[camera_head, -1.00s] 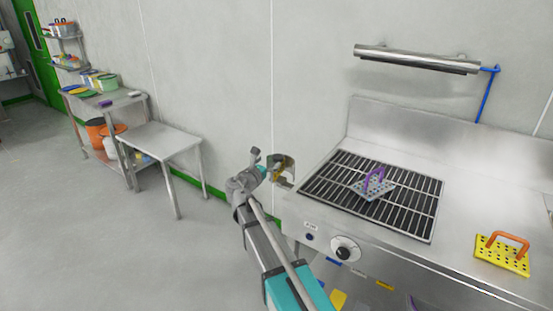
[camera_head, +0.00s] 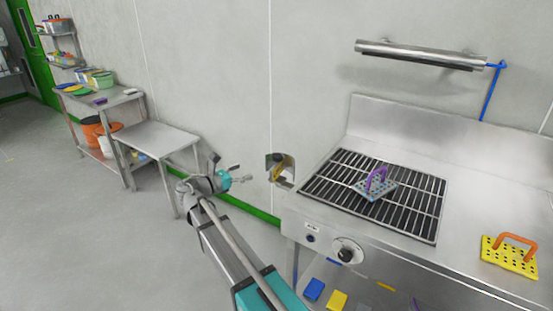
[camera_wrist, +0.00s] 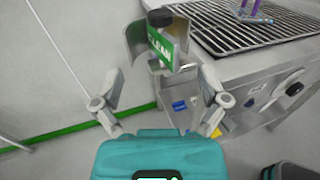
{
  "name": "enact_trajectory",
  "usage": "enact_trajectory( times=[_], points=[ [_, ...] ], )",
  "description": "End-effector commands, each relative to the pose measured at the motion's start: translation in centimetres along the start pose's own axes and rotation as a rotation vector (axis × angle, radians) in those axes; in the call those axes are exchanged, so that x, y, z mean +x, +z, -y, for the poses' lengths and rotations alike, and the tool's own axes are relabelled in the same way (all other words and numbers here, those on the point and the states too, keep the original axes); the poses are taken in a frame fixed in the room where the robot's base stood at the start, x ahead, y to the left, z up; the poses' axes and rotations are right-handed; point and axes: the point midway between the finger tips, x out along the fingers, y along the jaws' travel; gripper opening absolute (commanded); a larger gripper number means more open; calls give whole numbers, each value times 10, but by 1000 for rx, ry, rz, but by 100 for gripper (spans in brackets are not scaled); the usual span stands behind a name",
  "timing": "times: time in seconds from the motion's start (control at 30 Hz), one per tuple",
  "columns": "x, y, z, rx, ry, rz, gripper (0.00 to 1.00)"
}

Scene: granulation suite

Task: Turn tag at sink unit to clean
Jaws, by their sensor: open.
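The tag (camera_wrist: 160,50) shows a green face with white "CLEAN" lettering toward the wrist camera, under a black knob (camera_wrist: 159,17). It stands in a curved metal holder (camera_wrist: 137,43) at the sink unit's left end. In the head view the tag (camera_head: 278,172) shows a yellow face, and the holder (camera_head: 289,164) partly surrounds it. My gripper (camera_head: 234,172) is open and empty, left of the tag and apart from it. In the wrist view its fingers (camera_wrist: 158,82) are spread to either side, on the near side of the tag.
The sink unit (camera_head: 470,215) has a slatted grate (camera_head: 335,188) with a purple-handled perforated plate (camera_head: 375,187) on it. A yellow perforated plate (camera_head: 508,258) lies at right. A round dial (camera_head: 346,251) is on the front. A steel table (camera_head: 155,138) stands left; the floor between is clear.

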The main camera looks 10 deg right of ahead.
Motion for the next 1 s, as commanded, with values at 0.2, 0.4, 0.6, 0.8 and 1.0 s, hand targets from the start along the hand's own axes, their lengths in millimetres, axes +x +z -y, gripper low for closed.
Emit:
enact_trajectory(
  times=[0.2,0.4,0.6,0.8,1.0],
  points=[
    [4,0,0,0,0,0,93],
    [19,0,0,0,-1,0,93],
    [44,0,0,0,-2,0,93],
    [73,0,0,0,-1,0,93],
    [103,0,0,0,-2,0,93]
  ],
)
